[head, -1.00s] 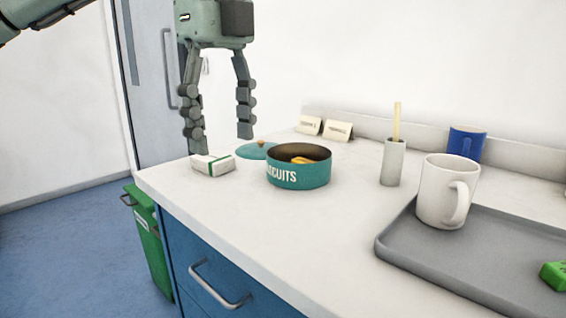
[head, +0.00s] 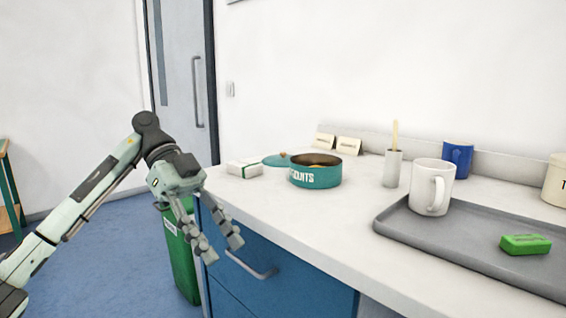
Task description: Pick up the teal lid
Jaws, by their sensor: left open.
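The teal lid (head: 274,160) with a small wooden knob lies on the white counter, behind and left of the teal biscuit tin (head: 316,176). The tin partly hides the lid. My left gripper (head: 224,252) is open and empty, pointing down in front of the blue drawers, below the counter's top and well away from the lid. My right gripper is not in view.
A small white-green box (head: 244,169) sits left of the lid, near the counter's edge. A grey tray (head: 420,232) holds a white mug (head: 431,187) and a green block (head: 525,244). A green bin (head: 181,258) stands beside the drawers.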

